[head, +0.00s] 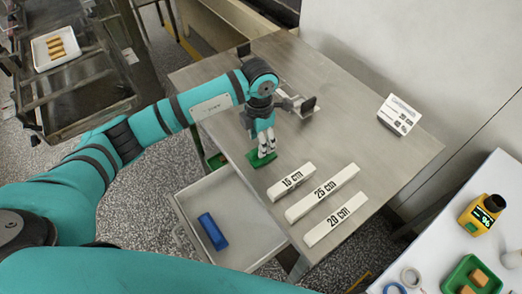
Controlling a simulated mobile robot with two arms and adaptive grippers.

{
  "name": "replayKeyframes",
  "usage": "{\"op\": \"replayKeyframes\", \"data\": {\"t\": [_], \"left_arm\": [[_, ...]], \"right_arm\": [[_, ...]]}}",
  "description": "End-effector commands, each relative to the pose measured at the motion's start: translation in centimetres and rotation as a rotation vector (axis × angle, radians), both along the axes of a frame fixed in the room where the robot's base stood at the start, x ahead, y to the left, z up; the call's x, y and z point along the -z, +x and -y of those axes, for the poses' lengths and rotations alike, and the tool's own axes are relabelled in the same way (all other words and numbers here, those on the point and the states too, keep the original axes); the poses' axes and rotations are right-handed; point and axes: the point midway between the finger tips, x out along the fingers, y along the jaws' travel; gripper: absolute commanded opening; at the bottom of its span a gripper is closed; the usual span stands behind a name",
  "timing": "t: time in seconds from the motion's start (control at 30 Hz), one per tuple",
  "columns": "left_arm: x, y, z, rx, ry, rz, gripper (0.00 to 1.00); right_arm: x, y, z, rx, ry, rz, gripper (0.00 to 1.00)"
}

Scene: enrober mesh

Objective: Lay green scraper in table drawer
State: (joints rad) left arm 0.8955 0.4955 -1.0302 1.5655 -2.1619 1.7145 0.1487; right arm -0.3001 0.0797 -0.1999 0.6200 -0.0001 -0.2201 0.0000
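The green scraper (261,162) is at the table's front left, beside the white length blocks. My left gripper (267,150) points down right over it, with its fingertips at the scraper. The fingers are close together, but I cannot tell whether they are shut on it. The fingers hide part of the scraper. The table drawer (190,197) is pulled out below the table's front edge. A blue block-like object (213,231) lies inside it, and the rest of the visible drawer floor is bare. My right gripper is out of view.
White blocks marked 15 cm (291,182), 25 cm (322,192) and 20 cm (334,219) lie right of the scraper. A grey and black fixture (297,104) is behind my gripper. A small sign (399,114) stands at right. The table's far middle is clear.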

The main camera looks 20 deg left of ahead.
Motion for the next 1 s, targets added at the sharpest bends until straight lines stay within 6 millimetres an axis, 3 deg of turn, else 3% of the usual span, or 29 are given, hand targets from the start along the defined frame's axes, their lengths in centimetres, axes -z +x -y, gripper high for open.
{"op": "replayKeyframes", "data": {"t": [0.13,0.3,0.57,0.97,1.0], "left_arm": [[1.8,0.5,0.2,-0.003,0.0,-0.006,0.5],[4.1,0.6,0.2,-0.002,0.0,-0.004,0.5],[4.6,0.7,0.2,0.0,0.001,-0.001,0.5],[4.6,0.7,0.1,-0.001,0.001,-0.001,0.0],[4.6,0.7,0.1,-0.001,0.001,-0.001,0.0]], "right_arm": [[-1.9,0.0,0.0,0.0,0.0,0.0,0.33],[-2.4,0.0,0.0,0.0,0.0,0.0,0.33],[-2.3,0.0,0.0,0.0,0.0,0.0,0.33],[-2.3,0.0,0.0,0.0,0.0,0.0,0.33],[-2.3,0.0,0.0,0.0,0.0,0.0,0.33]]}}
